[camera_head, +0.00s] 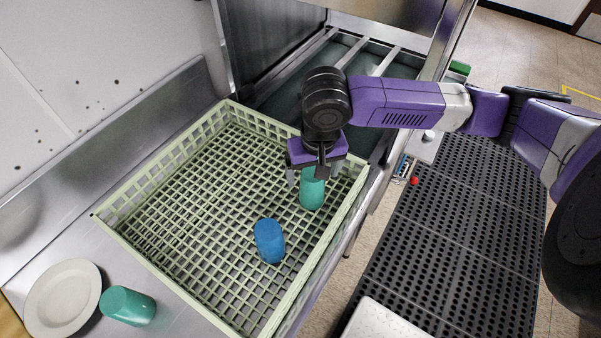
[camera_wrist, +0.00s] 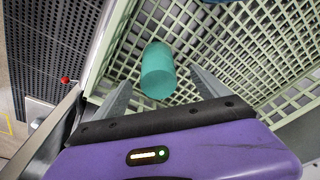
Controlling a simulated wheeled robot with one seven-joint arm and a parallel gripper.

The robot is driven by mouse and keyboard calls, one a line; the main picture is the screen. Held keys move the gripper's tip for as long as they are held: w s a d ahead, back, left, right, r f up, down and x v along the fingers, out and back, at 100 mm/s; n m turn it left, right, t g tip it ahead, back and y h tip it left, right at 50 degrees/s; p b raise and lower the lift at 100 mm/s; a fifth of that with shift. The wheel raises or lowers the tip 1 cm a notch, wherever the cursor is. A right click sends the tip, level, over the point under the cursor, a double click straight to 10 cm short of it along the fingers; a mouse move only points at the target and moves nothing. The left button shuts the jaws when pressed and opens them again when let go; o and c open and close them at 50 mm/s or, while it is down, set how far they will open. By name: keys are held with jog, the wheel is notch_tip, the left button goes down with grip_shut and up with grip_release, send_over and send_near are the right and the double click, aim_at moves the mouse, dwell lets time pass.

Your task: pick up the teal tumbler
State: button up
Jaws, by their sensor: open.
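A teal tumbler (camera_head: 312,194) stands in the pale green rack, partly hidden from above by my gripper (camera_head: 314,178). In the wrist view the same tumbler (camera_wrist: 158,72) shows between the two open fingers of my gripper (camera_wrist: 160,80), with gaps on both sides. The fingers point down around its upper part; I cannot tell how far down they reach. No finger visibly touches it. A second teal tumbler (camera_head: 127,306) is on the metal counter at the lower left, beside a plate.
The rack (camera_head: 150,258) has raised lattice walls, and its right wall is close to my gripper. A blue tumbler (camera_head: 269,240) is in the rack, nearer the front. A white plate (camera_head: 62,298) lies on the counter. The rack's left part is empty.

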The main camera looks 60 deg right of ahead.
jog(key=shift+w+d+f, duration=0.1)
jog(key=shift+w+f, duration=0.1)
jog(key=shift+f, duration=0.4)
jog(key=f, duration=0.4)
jog(key=d+f, duration=0.1)
jog(key=f, duration=0.1)
jog(key=shift+w+f+p, duration=0.25)
jog(key=shift+p, duration=0.1)
jog(key=shift+c, duration=0.2)
jog(key=c, duration=1.4)
